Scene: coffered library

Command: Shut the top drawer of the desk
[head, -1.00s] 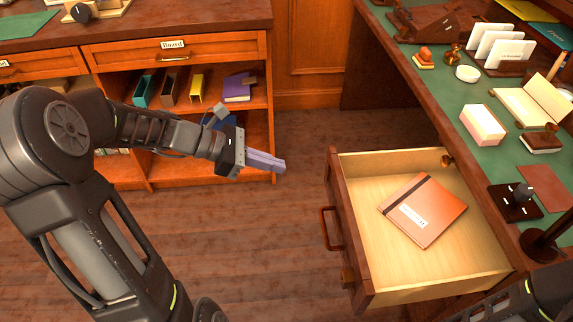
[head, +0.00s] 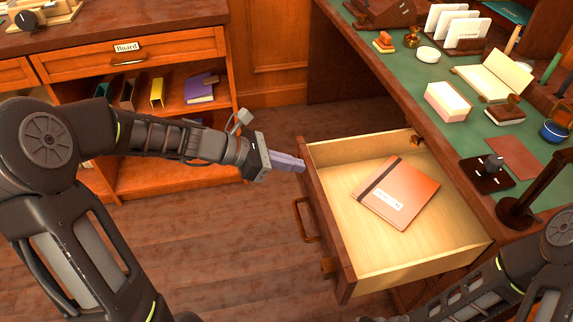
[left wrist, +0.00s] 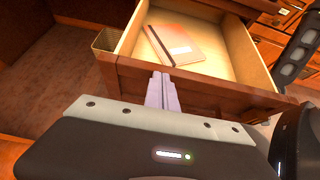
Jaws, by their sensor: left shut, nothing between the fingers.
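The desk's top drawer (head: 345,258) stands pulled out, its wooden front facing left in the head view, with a bar handle (head: 304,221) on it. An orange notebook (head: 398,193) with a dark band lies inside. My left gripper (head: 302,165) is shut and empty, its fingertips at the far end of the drawer front's top edge; I cannot tell if they touch. In the left wrist view the shut fingers (left wrist: 162,77) point at the drawer front (left wrist: 200,92). My right arm shows at the lower right of the head view, but its gripper is not visible.
The green desk top (head: 440,120) holds a card holder (head: 462,28), a pink-and-white block (head: 447,101) and an open book (head: 494,76). A cabinet with shelves (head: 130,100) stands at the back left. The floor (head: 210,240) left of the drawer is clear.

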